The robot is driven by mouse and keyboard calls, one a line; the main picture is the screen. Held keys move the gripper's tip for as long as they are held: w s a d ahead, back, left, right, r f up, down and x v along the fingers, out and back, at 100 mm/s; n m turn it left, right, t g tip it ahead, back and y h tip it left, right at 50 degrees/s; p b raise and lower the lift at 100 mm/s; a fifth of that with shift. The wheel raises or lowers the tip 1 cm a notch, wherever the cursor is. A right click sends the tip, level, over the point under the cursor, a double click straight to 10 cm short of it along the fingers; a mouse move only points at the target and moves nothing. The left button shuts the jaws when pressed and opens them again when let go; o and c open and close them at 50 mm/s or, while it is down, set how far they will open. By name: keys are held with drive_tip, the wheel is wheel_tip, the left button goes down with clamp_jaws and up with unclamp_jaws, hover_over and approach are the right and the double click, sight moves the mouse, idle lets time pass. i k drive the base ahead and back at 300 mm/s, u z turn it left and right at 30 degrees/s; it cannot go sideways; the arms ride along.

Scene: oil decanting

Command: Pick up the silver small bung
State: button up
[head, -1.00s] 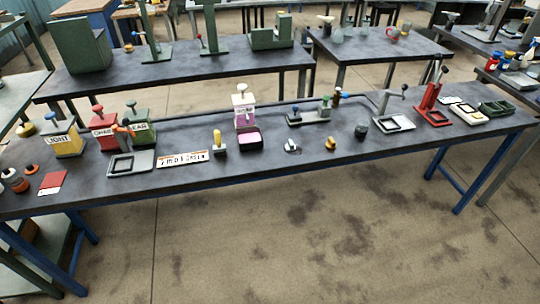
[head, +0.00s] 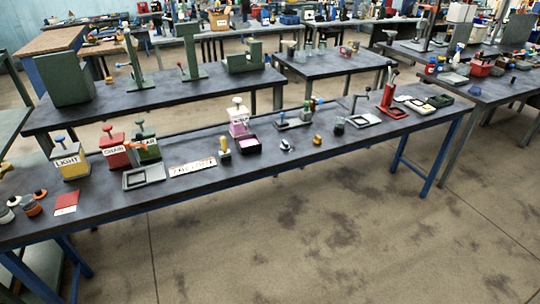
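A small silver piece (head: 286,146), which looks like the silver bung, sits on the dark top of the long front bench (head: 225,172), near its middle. It is small in the head view, so its exact shape is hard to tell. My gripper is not in view.
The floor (head: 330,225) in front is clear.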

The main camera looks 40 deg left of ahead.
sight(285, 146)
drive_tip(key=z, duration=0.3)
drive_tip(key=k, duration=0.5)
drive_tip(key=u, duration=2.35)
drive_tip(key=i, duration=1)
drive_tip(key=u, duration=0.1)
drive_tip(key=k, duration=0.15)
drive_tip(key=u, duration=0.05)
